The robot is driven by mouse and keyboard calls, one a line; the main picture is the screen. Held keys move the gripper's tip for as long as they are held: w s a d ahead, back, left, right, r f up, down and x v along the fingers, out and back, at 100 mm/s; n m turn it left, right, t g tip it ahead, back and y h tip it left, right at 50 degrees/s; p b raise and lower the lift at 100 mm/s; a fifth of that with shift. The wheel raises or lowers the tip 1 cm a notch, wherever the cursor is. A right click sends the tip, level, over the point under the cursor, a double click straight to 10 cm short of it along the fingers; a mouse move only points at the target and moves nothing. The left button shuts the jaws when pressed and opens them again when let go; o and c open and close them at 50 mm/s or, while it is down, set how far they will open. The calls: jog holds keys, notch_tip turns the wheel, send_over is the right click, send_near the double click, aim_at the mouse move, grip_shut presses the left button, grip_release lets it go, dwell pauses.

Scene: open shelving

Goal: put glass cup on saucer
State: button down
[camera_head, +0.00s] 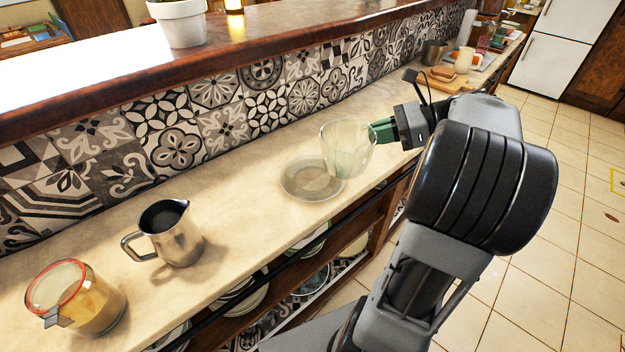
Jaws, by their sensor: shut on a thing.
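The glass cup (345,150) is clear and upright, in the middle of the head view. My gripper (383,131), with green fingers, is shut on the right side of its wall near the rim. The saucer (298,184) is a clear, shallow round dish on the counter, just left of and below the cup. In the picture the cup overlaps the saucer's right part. I cannot tell whether the cup's base touches the saucer or the counter.
A metal pitcher (173,234) and a glass jar with a red rim (77,297) stand on the counter (235,215) to the left. A tiled wall (215,110) runs behind. A cutting board (457,83) lies farther right. Shelves with plates are below.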

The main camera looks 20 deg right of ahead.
aim_at(355, 141)
jog(key=shift+g+y, duration=0.3)
jog(key=a+p, duration=0.1)
jog(key=a+r+p, duration=0.1)
jog(key=a, duration=0.1)
jog(key=a+r+p, duration=0.1)
jog(key=p, duration=0.1)
jog(key=shift+a, duration=0.4)
jog(key=f, duration=0.1)
jog(key=a+f, duration=0.1)
jog(key=shift+f, duration=0.3)
jog(key=w+d+f, duration=0.1)
jog(key=w+f, duration=0.2)
jog(key=w, duration=0.1)
jog(key=w+d+f, duration=0.1)
jog(key=w+f, duration=0.2)
jog(key=w, duration=0.1)
jog(key=w+d+f, duration=0.1)
jog(key=w+f, duration=0.2)
jog(key=shift+w+d, duration=0.25)
jog(key=shift+w, duration=0.15)
jog(key=shift+w+d+f, duration=0.2)
jog(key=shift+w+f, duration=0.35)
jog(key=shift+f, duration=0.05)
jog(key=shift+w+f, duration=0.1)
jog(key=shift+f, duration=1.55)
jog(key=shift+f, duration=0.15)
jog(key=c, duration=1.2)
grip_release()
